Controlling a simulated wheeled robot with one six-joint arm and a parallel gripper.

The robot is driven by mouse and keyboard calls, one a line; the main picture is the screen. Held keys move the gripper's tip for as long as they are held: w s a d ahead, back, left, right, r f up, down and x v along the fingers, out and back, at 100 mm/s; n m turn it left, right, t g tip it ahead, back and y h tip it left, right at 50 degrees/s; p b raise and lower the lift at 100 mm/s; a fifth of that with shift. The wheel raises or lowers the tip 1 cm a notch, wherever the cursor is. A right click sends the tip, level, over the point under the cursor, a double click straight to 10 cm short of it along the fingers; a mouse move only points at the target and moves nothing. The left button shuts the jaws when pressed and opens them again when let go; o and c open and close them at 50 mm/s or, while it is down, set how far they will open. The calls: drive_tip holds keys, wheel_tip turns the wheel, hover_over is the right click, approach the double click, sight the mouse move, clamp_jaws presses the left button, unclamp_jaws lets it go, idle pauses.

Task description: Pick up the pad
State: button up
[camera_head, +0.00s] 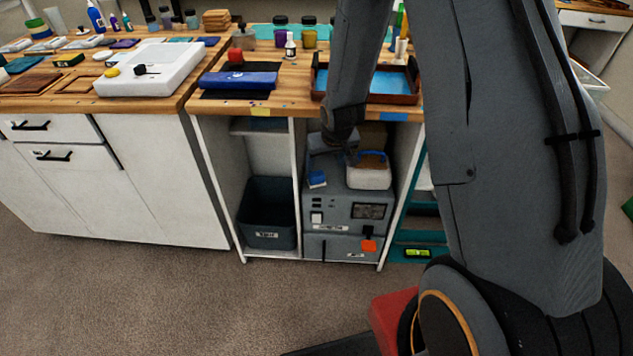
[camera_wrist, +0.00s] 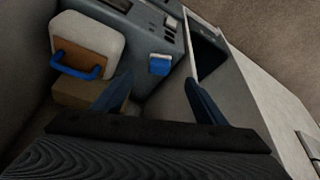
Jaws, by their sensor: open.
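A small blue block with a white part (camera_head: 316,179), which may be the pad, sits on top of a grey machine (camera_head: 338,205) in the open cabinet bay. The blue block also shows in the wrist view (camera_wrist: 159,65), ahead of my fingers and roughly centred between them. My gripper (camera_wrist: 160,95) is open, with one finger on each side and nothing between them. The fingers appear apart from the block. In the head view my arm reaches into the bay, and its fingers are hard to make out.
A white container with a brown top and blue handle (camera_head: 369,171) stands right of the block; it shows at left in the wrist view (camera_wrist: 88,45). A cabinet divider (camera_head: 297,190) is close on the left, with a dark bin (camera_head: 267,213) beyond. The worktop (camera_head: 290,100) is above.

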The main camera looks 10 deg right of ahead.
drive_tip(key=t, duration=0.1)
approach(317, 175)
drive_tip(key=f, duration=0.2)
drive_tip(key=shift+w+r+x, duration=0.1)
drive_tip(key=shift+w+x, duration=0.05)
drive_tip(key=shift+x, duration=1.15)
drive_tip(key=shift+w+r+x, duration=0.1)
drive_tip(key=shift+w+x, duration=0.05)
drive_tip(key=shift+x, duration=1.1)
drive_tip(key=shift+w+r+x, duration=0.1)
drive_tip(key=shift+x, duration=1.2)
drive_tip(key=c, duration=1.2)
drive_tip(key=shift+r, duration=0.75)
wheel_tip(317, 175, up, 2)
drive_tip(key=shift+r+b, duration=0.1)
drive_tip(key=shift+b, duration=0.2)
drive_tip(key=s, duration=0.6)
drive_tip(key=s+d, duration=0.1)
drive_tip(key=s, duration=0.5)
drive_tip(key=s+b, duration=0.1)
drive_tip(key=s, duration=0.5)
drive_tip(key=shift+d, duration=0.25)
